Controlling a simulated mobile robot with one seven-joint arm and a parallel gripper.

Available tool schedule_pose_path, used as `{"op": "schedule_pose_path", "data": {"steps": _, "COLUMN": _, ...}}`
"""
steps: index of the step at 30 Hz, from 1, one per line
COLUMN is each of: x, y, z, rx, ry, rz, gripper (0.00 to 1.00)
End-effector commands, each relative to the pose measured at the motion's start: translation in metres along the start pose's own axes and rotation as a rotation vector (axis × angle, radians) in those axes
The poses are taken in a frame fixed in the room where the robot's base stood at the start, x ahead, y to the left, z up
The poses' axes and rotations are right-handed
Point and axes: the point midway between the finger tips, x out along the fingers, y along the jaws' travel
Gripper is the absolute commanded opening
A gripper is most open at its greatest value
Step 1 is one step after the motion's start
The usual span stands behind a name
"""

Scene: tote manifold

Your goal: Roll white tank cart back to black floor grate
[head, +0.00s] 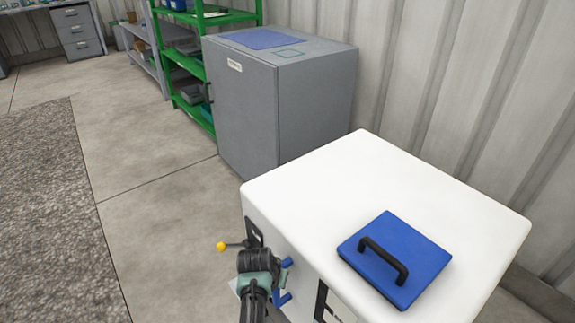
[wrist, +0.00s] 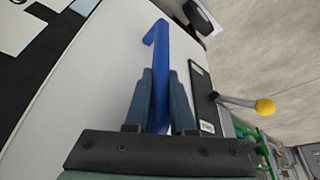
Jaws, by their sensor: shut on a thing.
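The white tank cart (head: 340,185) stands at the lower right in the head view, with a blue lid (head: 418,250) and black lid handle on its top. A blue bar handle (wrist: 160,42) sticks out from its side and fills the middle of the wrist view. My gripper (head: 283,284) is at that side of the cart. In the wrist view, its two fingers (wrist: 158,75) are closed around the blue bar. A lever with a yellow knob (wrist: 264,106) is on the same side; it also shows in the head view (head: 222,246). I see no black floor grate.
A grey cabinet (head: 240,110) stands just behind the cart against the corrugated wall. A green shelf rack (head: 187,75) and a grey drawer unit (head: 80,35) are farther back. Concrete floor (head: 160,230) left of the cart is clear, beside a rough grey floor area (head: 50,210).

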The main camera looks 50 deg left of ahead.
Motion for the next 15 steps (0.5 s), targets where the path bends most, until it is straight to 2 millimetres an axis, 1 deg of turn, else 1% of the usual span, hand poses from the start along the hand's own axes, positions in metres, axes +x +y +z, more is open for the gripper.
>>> {"op": "schedule_pose_path", "data": {"steps": 1, "x": 0.012, "y": -0.010, "z": 0.009, "rx": -0.004, "ry": -0.026, "rz": 0.001, "gripper": 0.00}}
{"op": "schedule_pose_path", "data": {"steps": 6, "x": 0.016, "y": -0.026, "z": -0.001, "rx": -0.001, "ry": -0.030, "rz": 0.003, "gripper": 0.00}}
{"op": "schedule_pose_path", "data": {"steps": 10, "x": 0.017, "y": -0.033, "z": -0.006, "rx": 0.001, "ry": -0.032, "rz": 0.003, "gripper": 0.00}}
{"op": "schedule_pose_path", "data": {"steps": 15, "x": 0.016, "y": -0.036, "z": -0.008, "rx": 0.001, "ry": -0.032, "rz": 0.003, "gripper": 0.00}}
